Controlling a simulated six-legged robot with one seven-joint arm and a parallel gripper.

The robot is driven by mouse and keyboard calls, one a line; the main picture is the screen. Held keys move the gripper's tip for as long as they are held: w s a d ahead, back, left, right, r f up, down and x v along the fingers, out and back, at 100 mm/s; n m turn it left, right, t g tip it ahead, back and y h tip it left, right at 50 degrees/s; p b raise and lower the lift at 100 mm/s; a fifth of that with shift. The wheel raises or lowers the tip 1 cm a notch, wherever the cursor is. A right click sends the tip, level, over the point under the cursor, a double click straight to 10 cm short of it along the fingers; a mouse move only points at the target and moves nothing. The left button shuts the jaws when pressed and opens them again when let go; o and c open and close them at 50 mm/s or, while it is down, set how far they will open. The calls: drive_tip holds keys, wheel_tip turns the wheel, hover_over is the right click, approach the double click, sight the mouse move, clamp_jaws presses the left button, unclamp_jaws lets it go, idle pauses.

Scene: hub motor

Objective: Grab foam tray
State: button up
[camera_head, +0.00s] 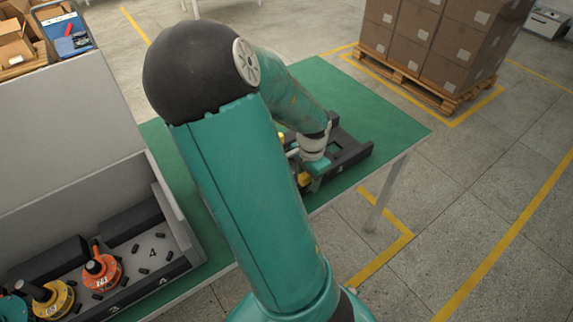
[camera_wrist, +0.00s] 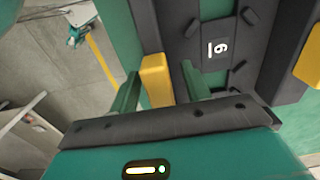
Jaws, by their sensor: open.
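The black foam tray (camera_head: 352,154) lies on the green table top in the head view, partly hidden behind my arm. In the wrist view its dark surface (camera_wrist: 172,22) shows a label with a "6" and raised black pegs. A yellow block (camera_wrist: 157,82) sits at the tray's near edge, and another yellow block (camera_wrist: 309,58) is at the far right. My gripper (camera_wrist: 162,78) is open, with one green finger on each side of the nearer yellow block. I cannot tell whether the fingers touch it. In the head view my gripper (camera_head: 318,166) is low over the tray's near side.
Boxes on a pallet (camera_head: 430,45) stand behind the table. The green table (camera_head: 385,120) is clear right of the tray.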

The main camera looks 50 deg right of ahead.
drive_tip(key=shift+c, duration=0.2)
clamp_jaws()
drive_tip(key=shift+r, duration=0.2)
